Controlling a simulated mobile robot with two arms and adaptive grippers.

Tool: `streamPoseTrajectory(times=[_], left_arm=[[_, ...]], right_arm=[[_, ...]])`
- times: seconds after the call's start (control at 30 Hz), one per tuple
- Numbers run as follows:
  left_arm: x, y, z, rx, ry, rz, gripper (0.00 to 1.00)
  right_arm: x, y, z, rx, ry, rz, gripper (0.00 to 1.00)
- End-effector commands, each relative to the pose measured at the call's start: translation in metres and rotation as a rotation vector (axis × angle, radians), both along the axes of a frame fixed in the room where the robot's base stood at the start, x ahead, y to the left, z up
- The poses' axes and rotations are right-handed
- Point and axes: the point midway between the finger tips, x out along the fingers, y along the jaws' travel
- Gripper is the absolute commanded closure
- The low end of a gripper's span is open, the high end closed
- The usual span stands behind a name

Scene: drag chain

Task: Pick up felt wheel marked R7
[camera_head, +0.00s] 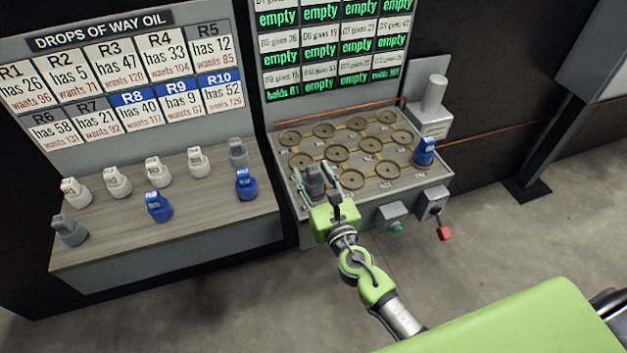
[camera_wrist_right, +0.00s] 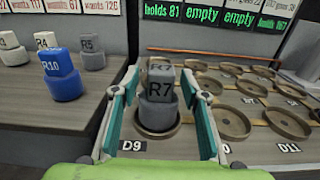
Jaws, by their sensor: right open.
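The grey felt wheel marked R7 (camera_wrist_right: 158,103) stands upright in a round holder (camera_wrist_right: 172,133) by the D9 label, at the near left corner of the holder board. It also shows in the head view (camera_head: 314,182). My right gripper (camera_head: 331,182) is open, with its green fingers on either side of R7; in the right wrist view the fingers (camera_wrist_right: 160,100) flank it with a visible gap on the right. Whether the left finger touches R7 I cannot tell. My left gripper is not in view.
Several white, grey and blue wheels stand on the wooden shelf (camera_head: 200,215) at left, including blue R10 (camera_wrist_right: 62,75). Another blue wheel (camera_head: 424,152) stands at the board's right. Other holders (camera_head: 384,170) look empty. A green button (camera_head: 396,227) and a red-handled lever (camera_head: 444,233) are at the front.

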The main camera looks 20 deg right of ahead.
Motion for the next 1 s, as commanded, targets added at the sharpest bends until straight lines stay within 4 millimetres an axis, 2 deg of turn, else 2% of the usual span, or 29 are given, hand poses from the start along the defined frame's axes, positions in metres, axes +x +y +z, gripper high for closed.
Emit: streamPoseTrajectory(times=[0.07,0.2,0.23,0.67,0.77,0.9,1.0], left_arm=[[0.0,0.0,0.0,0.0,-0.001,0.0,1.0],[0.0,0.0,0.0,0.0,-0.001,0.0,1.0],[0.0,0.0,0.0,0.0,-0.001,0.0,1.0],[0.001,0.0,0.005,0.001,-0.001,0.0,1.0],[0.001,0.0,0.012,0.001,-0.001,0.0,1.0],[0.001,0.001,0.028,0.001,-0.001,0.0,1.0],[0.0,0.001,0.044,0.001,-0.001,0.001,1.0]], right_arm=[[0.0,0.0,0.0,0.0,0.0,0.0,0.59],[0.0,0.0,0.0,0.0,0.0,0.0,0.95],[0.0,0.0,0.0,0.0,0.0,0.0,1.0],[0.0,0.0,0.006,0.0,-0.001,0.0,1.0],[0.0,0.0,0.015,0.001,-0.001,0.0,1.0],[0.0,0.0,0.037,0.001,-0.002,0.0,1.0],[-0.016,0.002,0.056,0.002,0.0,0.001,1.0]])
